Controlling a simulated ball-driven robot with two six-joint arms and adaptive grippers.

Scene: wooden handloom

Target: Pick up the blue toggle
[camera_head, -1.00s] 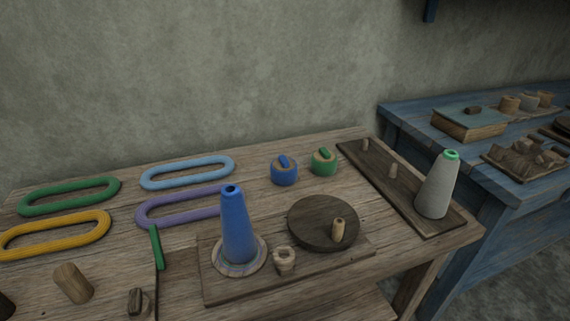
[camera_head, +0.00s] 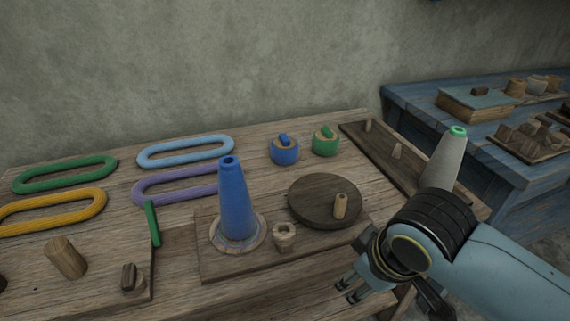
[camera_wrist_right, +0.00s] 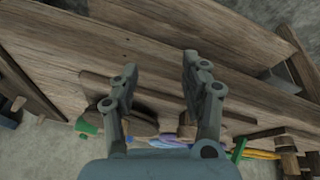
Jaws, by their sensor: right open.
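The blue toggle (camera_head: 284,140) is a short blue peg on top of a round blue, wood-topped base (camera_head: 285,154), at the back of the wooden table in the head view. A similar green toggle stands just to its right. My right gripper (camera_head: 348,289) is at the table's front right edge, well in front of the blue toggle and to its right. It is open and empty, with its two fingers apart in the right wrist view (camera_wrist_right: 160,70). My left gripper is not in view.
A tall blue cone (camera_head: 237,200) and a dark round disc (camera_head: 324,201) with a peg stand on a board between the front edge and the toggle. A grey cone (camera_head: 444,160) stands on the right tray, partly behind my arm. Coloured loops lie at left.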

